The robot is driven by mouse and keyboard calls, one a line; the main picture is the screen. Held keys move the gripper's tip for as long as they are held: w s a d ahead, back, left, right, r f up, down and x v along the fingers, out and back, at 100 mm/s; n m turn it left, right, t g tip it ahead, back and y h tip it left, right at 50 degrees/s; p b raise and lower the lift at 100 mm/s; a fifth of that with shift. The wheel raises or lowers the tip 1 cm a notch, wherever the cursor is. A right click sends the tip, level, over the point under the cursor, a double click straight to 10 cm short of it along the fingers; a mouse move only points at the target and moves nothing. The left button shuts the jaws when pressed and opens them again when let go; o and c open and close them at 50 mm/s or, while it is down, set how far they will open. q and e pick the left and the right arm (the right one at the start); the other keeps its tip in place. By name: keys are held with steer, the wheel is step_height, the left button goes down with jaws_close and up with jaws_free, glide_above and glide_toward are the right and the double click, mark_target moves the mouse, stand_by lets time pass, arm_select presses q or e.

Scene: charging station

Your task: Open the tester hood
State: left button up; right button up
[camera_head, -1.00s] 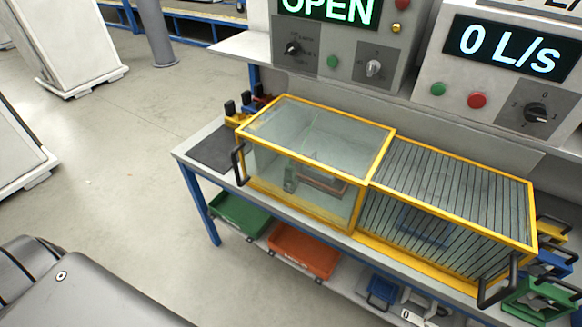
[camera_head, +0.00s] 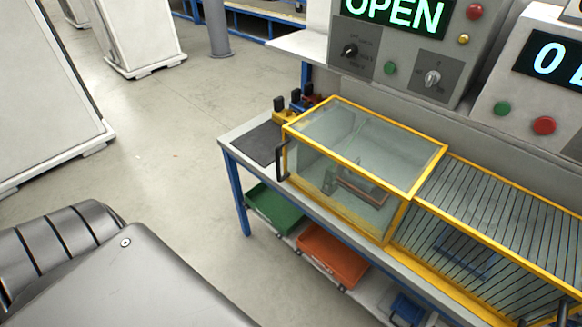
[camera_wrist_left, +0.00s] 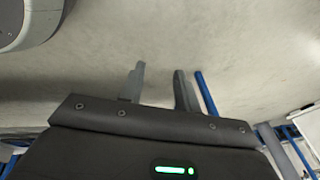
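The tester hood (camera_head: 360,140) is a clear box with a yellow frame on the workbench, in the middle of the head view. It looks lowered over a device (camera_head: 352,188) inside. A black handle (camera_head: 281,161) is on its left end. A second yellow-framed hood with dark bars (camera_head: 500,225) adjoins it on the right, cut off by the frame edge. My left gripper (camera_wrist_left: 158,78) shows in the left wrist view with its two fingers apart and nothing between them, over bare floor. It is away from the hood. My right gripper is not in view.
A display reading OPEN (camera_head: 393,12) with knobs and buttons stands behind the hood. Green (camera_head: 275,208) and orange (camera_head: 332,256) bins sit on the lower shelf. A dark mat (camera_head: 257,143) lies at the bench's left end. Floor left of the bench is clear; white cabinets stand farther left.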

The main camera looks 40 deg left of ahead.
arm_select(q)
steer(key=w+a+r+t, duration=0.4)
steer(key=w+a+r, duration=0.2)
steer(key=w+r, duration=0.5)
steer(key=w+a+r+t, duration=0.4)
steer(key=w+a+r, duration=0.1)
steer(key=w+r, duration=0.6)
step_height(320, 180, up, 26)
steer(key=m+t+h+p, duration=0.1)
steer(key=t+h+p, duration=0.1)
steer(key=t+h, duration=0.45)
glide_above(279, 180)
steer(key=shift+w+a+f+g+h, duration=0.15)
steer(key=shift+w+a+g+h, duration=0.15)
steer(key=shift+g+h, duration=0.15)
